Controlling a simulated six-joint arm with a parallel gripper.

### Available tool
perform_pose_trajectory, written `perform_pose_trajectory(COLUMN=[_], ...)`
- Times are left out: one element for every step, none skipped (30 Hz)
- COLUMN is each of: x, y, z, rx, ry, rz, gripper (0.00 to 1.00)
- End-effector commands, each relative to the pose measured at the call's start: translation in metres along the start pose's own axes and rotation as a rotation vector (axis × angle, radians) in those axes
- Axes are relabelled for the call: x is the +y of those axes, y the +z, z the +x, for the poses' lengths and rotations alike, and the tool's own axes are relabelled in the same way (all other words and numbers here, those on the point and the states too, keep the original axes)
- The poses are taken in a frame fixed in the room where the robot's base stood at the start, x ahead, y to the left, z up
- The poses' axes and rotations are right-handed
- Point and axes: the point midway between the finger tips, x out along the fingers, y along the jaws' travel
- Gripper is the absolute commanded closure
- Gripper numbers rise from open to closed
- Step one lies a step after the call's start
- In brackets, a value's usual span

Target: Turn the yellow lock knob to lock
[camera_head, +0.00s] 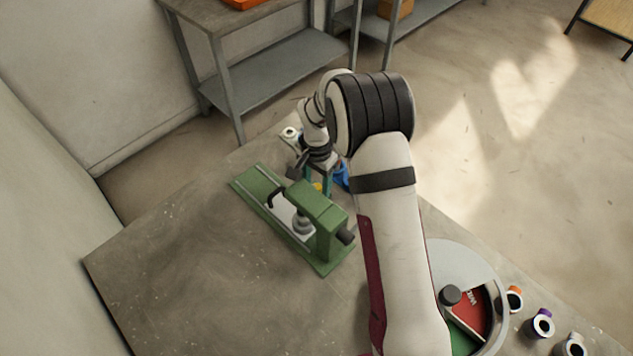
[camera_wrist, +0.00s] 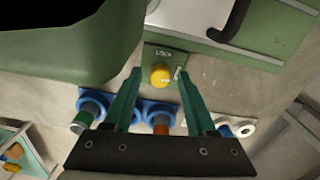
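The yellow lock knob (camera_wrist: 160,76) sits on a small green block (camera_wrist: 165,58) at the side of the green jig in the wrist view. In the head view my gripper (camera_head: 318,180) is partly hidden behind the jig and my arm. The knob's height relative to the fingertips cannot be told.
Blue holders (camera_wrist: 150,108) with coloured cylinders lie just below the knob in the wrist view. A black handle (camera_wrist: 230,22) stands on the jig close by. A large dark green body (camera_wrist: 75,50) fills the upper left. The table's left part (camera_head: 180,260) is clear.

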Motion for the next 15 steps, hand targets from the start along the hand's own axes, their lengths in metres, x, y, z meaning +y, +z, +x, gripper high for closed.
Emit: perform_pose_trajectory(x=[0.0,-0.0001,0.0,-0.0001,-0.0001,-0.0001,-0.0001,-0.0001,-0.0001,-0.0001,-0.0001,-0.0001,-0.0001,-0.0001,-0.0001], y=[0.0,0.0,0.0,0.0,-0.0001,-0.0001,-0.0001,-0.0001,-0.0001,-0.0001,-0.0001,-0.0001,-0.0001,-0.0001,-0.0001], z=[-0.0001,-0.0002,-0.0002,-0.0003,-0.0003,-0.0003,-0.0004,-0.0004,-0.0004,-0.0004,-0.0004,-0.0005,-0.0005,-0.0005,-0.0005], rx=[0.0,0.0,0.0,0.0,0.0,0.0,0.0,0.0,0.0,0.0,0.0,0.0,0.0,0.0,0.0], ry=[0.0,0.0,0.0,0.0,0.0,0.0,0.0,0.0,0.0,0.0,0.0,0.0,0.0,0.0,0.0], rz=[0.0,0.0,0.0,0.0,0.0,0.0,0.0,0.0,0.0,0.0,0.0,0.0,0.0,0.0,-0.001], gripper=[0.54,0.6,0.67,0.72,0.78,0.85,0.9,0.96,1.0,1.0,1.0,1.0,1.0,1.0,1.0])
